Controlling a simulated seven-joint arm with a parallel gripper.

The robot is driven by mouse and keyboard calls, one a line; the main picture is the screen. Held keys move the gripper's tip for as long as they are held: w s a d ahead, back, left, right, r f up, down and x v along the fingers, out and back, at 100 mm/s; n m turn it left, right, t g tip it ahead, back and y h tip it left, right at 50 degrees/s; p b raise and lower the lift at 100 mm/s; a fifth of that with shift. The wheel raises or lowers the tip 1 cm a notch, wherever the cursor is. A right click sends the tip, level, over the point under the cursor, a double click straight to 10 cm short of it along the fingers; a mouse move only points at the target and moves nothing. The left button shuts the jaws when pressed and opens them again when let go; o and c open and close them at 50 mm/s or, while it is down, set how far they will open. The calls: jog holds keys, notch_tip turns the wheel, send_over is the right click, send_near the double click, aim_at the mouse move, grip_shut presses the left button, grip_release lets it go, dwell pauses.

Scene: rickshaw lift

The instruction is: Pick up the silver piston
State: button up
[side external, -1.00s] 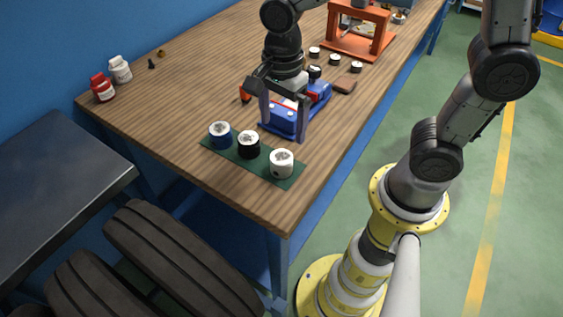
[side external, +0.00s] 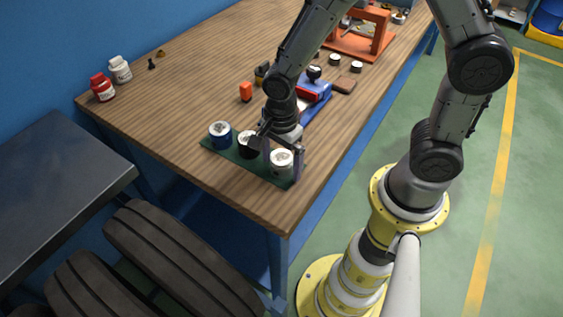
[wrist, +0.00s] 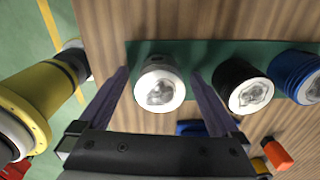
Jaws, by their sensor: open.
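The silver piston (side external: 281,160) is a pale whitish cylinder at the right end of a dark green mat (side external: 221,153). It also shows in the wrist view (wrist: 161,86), upright with its round top facing the camera. My gripper (side external: 282,168) is open and lowered around it, with one finger on each side. In the wrist view the fingers (wrist: 158,82) stand left and right of the piston, with gaps visible. A black piston (side external: 246,146) stands beside it, partly hidden by my gripper. A blue piston (side external: 219,135) stands at the mat's left end.
An orange press (side external: 362,40) and small pistons (side external: 334,60) are farther back. Red (side external: 102,87) and white (side external: 120,69) bottles stand at the left edge. The table's front left is clear.

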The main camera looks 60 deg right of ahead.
jog(key=c, duration=1.5)
jog(key=shift+c, duration=0.2)
